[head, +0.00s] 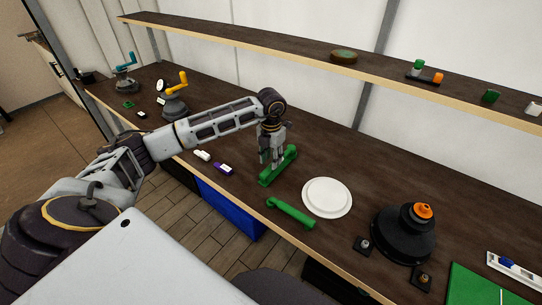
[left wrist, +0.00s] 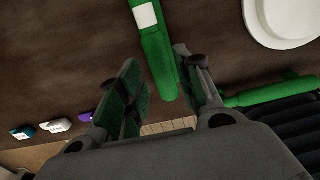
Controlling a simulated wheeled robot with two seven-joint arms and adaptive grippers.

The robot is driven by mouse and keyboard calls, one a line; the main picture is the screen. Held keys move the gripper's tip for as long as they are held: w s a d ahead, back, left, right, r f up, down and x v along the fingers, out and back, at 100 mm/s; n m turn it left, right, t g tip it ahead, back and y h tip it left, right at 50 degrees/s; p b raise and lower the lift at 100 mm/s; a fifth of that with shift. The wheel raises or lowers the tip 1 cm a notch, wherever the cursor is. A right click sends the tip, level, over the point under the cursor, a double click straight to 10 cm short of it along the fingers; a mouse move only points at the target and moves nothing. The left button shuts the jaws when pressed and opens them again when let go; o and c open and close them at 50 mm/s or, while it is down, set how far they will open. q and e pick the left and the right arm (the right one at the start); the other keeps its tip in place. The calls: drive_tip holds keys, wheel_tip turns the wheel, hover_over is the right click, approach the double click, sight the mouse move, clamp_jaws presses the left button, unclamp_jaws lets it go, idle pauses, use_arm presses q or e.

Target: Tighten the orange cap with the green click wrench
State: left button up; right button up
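The orange cap (head: 424,211) sits on top of a black stepped round stand (head: 401,243) at the right of the bench. Two green bar-shaped tools lie left of it. One green bar (head: 290,153) is under my left gripper (head: 273,162); it bears a white label in the left wrist view (left wrist: 146,16). The other green bar (head: 290,212) lies nearer the front edge. I cannot tell for sure which is the click wrench. In the left wrist view my left gripper (left wrist: 157,72) is open, its fingers on either side of the labelled bar. My right gripper is not in view.
A white round plate (head: 327,196) lies between the green bars and the stand. Two small dark blocks (head: 364,245) stand by the stand. A purple-and-white item (head: 223,168) lies left of the gripper. A shelf (head: 290,45) runs above the bench's back.

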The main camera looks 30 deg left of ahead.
use_arm(q)
drive_tip(key=shift+f+b, duration=1.05)
drive_tip(key=shift+f, duration=1.05)
drive_tip(key=shift+r, duration=0.1)
drive_tip(key=shift+c, duration=1)
clamp_jaws()
drive_tip(key=shift+r, duration=0.1)
drive_tip(key=shift+r, duration=0.15)
drive_tip(key=shift+r+p, duration=0.65)
drive_tip(key=shift+r, duration=0.1)
drive_tip(key=shift+r+p, duration=0.85)
drive_tip(key=shift+r, duration=0.75)
drive_tip(key=shift+w+r, duration=0.1)
